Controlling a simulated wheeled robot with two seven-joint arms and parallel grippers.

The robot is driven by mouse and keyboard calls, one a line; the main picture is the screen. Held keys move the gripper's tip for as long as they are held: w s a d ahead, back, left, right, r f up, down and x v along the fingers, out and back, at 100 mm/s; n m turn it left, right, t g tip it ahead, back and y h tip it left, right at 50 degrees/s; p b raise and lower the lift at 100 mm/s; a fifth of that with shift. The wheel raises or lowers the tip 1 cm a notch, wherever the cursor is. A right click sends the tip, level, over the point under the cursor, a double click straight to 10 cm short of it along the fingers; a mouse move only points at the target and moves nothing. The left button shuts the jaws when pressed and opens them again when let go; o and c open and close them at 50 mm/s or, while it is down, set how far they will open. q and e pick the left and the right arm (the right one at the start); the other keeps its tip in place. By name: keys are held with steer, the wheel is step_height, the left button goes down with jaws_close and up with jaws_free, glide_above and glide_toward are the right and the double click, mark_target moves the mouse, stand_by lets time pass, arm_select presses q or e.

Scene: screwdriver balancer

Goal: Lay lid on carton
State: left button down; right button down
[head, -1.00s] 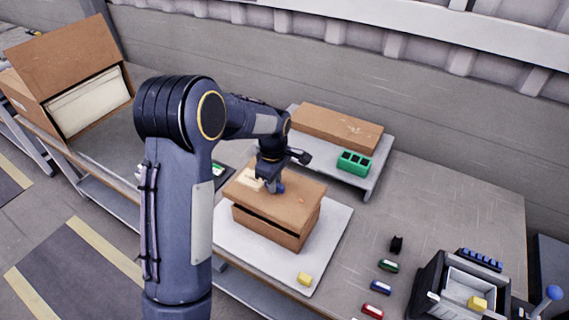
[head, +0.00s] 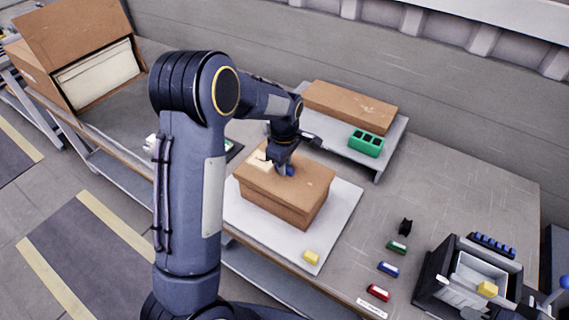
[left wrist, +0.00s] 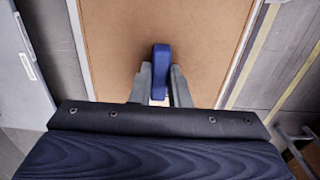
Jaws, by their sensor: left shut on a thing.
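The brown carton (head: 278,212) stands on a pale board on the bench in the head view. The flat brown lid (head: 312,178) lies over its top, lined up with the walls, and no dark gap shows along the front side. My left gripper (head: 284,171) is above the lid, shut on its blue handle (head: 291,171). In the left wrist view, the fingers (left wrist: 160,86) are on either side of the blue handle (left wrist: 161,62), with the brown lid (left wrist: 112,45) filling the middle. The carton's far sides are hidden.
A yellow block (head: 311,257) lies on the pale board (head: 334,217). A raised shelf behind holds a flat brown box (head: 350,107) and a green block (head: 366,144). Small coloured parts and a dark bin (head: 440,275) are at right. A large open box (head: 80,45) stands at left.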

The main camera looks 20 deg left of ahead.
arm_select(q)
steer(key=shift+f, duration=0.15)
steer(key=shift+f+b, duration=0.85)
steer(key=shift+f, duration=0.2)
steer(key=shift+f+b, duration=0.35)
steer(key=shift+f, duration=0.15)
stand_by(0.5)
steer(key=c, duration=1.3)
jaws_free()
steer(key=shift+r, duration=0.1)
step_height(320, 180, up, 8)
steer(key=shift+f+b, duration=0.25)
steer(key=shift+b, duration=0.15)
steer(key=shift+r, duration=0.1)
